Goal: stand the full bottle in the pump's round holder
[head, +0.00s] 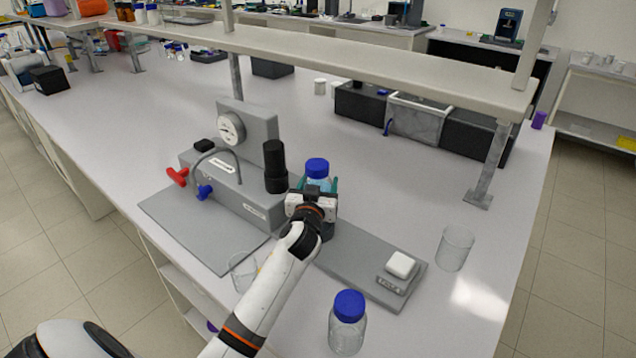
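A bottle with a blue cap (317,167) and light blue liquid stands upright beside the pump's black cylinder (275,168). My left gripper (318,184) reaches it from the front, with its teal fingers on either side of the bottle, and looks shut on it. The grey pump unit (225,182) has a round dial and a hose. The bottle's lower part and whatever is under it are hidden by my gripper and wrist. A dark shape shows just behind the wrist; I cannot tell whether it is the round holder. My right gripper is not in view.
A second blue-capped bottle (347,322), clear and empty-looking, stands at the front. Glass beakers stand at the right (455,248) and left of my arm (243,271). A grey plate with a white button (401,265) extends right. A shelf (330,58) spans the bench behind.

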